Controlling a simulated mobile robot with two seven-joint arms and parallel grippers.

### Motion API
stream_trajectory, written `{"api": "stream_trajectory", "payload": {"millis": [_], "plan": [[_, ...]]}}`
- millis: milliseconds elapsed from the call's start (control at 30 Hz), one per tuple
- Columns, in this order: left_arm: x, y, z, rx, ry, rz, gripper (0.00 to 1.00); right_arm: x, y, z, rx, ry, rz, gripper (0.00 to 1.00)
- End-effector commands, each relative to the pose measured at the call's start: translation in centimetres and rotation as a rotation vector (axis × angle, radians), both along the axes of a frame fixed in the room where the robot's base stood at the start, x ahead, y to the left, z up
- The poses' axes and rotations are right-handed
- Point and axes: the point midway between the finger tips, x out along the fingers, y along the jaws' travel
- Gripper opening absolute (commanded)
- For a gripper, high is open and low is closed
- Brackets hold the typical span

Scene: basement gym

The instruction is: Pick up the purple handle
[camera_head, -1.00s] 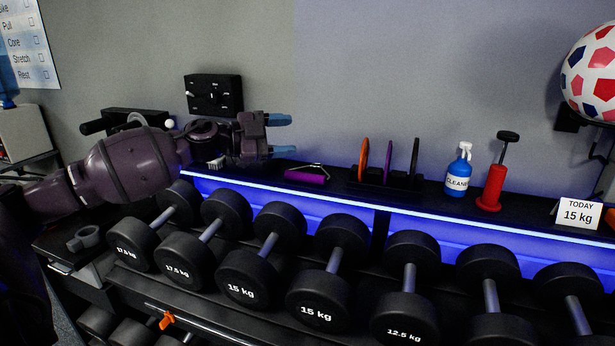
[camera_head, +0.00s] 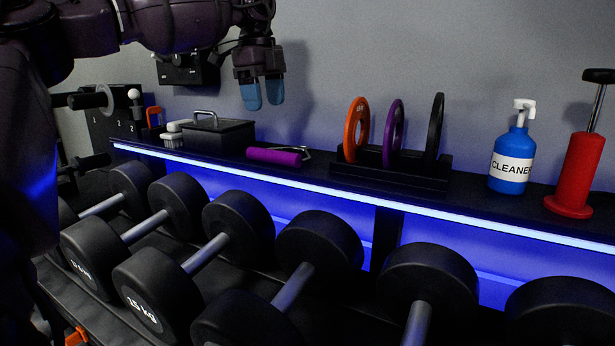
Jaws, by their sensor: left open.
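The purple handle (camera_head: 274,156) lies on its side on the black shelf (camera_head: 340,185) above the dumbbells, with a metal bracket at its right end. My left gripper (camera_head: 263,95) hangs above and slightly left of the handle, its blue fingertips pointing down. It is open and empty, with a clear gap between it and the handle. My right gripper is not in view.
A black box with a handle (camera_head: 218,134) and a brush (camera_head: 174,135) sit left of the handle. A rack of upright discs (camera_head: 357,127) stands right of it, then a blue cleaner bottle (camera_head: 512,155) and a red pump (camera_head: 577,170). Dumbbells (camera_head: 320,245) line the front.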

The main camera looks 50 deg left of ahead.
Motion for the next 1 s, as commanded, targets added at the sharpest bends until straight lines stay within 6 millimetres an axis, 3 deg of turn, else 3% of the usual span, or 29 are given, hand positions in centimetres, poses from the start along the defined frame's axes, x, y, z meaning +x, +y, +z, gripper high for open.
{"api": "stream_trajectory", "payload": {"millis": [33,100,267,1000], "plan": [[0.8,0.1,-1.4,0.024,0.041,0.019,0.61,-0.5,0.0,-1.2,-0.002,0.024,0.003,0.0],[0.9,0.1,-1.3,0.049,0.067,0.038,0.61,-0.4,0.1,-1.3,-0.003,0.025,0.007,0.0],[0.7,0.2,-1.5,0.068,0.085,0.058,0.61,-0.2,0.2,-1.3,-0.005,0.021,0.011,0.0],[0.8,-0.4,-9.5,0.064,0.082,0.056,0.61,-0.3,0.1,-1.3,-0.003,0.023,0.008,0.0]]}}
